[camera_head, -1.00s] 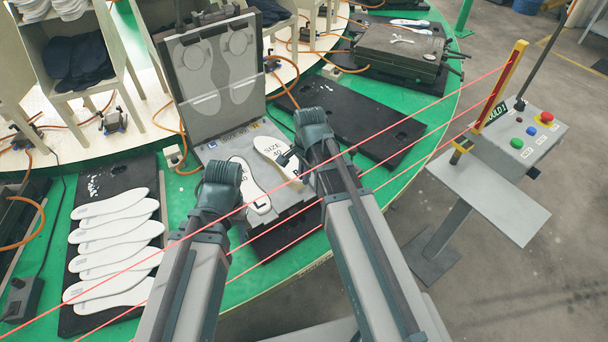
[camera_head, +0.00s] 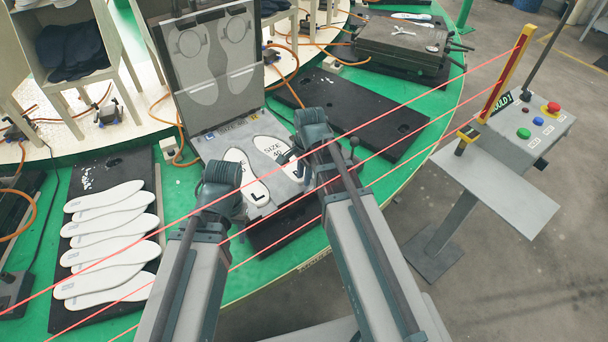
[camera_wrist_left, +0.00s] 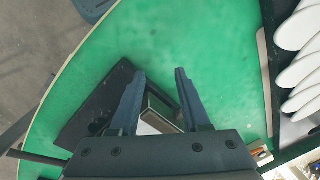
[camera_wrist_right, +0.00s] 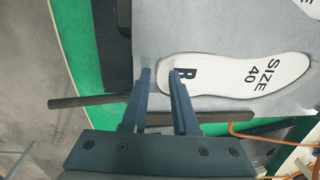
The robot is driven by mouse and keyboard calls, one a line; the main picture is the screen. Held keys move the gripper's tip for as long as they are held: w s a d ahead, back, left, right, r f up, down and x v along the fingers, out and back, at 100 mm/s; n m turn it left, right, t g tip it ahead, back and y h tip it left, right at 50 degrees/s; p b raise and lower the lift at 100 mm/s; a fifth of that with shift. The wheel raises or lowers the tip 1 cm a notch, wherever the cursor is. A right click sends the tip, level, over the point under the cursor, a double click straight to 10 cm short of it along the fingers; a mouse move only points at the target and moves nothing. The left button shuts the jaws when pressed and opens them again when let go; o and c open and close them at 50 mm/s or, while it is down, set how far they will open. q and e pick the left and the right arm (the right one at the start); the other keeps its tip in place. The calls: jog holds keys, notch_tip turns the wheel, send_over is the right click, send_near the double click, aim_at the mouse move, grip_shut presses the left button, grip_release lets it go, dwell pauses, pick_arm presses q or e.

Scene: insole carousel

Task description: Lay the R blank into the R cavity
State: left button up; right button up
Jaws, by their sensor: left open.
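The white R blank (camera_wrist_right: 220,75), printed R and SIZE 40, lies flat over the right side of the open mould's grey lower plate (camera_wrist_right: 220,20). It also shows in the head view (camera_head: 272,150). The L blank (camera_head: 243,170) lies beside it on the left. My right gripper (camera_wrist_right: 160,75) is at the R blank's heel: one fingertip overlaps the heel and the other is just past its edge. Whether the fingers grip it is unclear. The R cavity is hidden under the blank. My left gripper (camera_wrist_left: 160,75) is open and empty, left of the mould.
The mould's raised lid (camera_head: 215,70) stands behind the plate. Several white blanks (camera_head: 105,225) lie on a black board at left. An empty black board (camera_head: 355,115) lies to the right.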

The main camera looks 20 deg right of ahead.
jog(key=shift+o, duration=1.2)
notch_tip(320, 180, up, 14)
jog(key=s+p, duration=0.1)
jog(key=p, duration=1.2)
jog(key=shift+s+d+f+p, duration=0.15)
jog(key=shift+d+p, duration=0.05)
jog(key=shift+p, duration=0.15)
jog(key=s+a+n+g+h, duration=0.1)
jog(key=s+a+n, duration=1)
jog(key=n, duration=0.6)
jog(key=shift+s+f+n+h+b, duration=0.3)
jog(key=shift+s+f+n+b, duration=0.1)
jog(key=shift+s, duration=0.5)
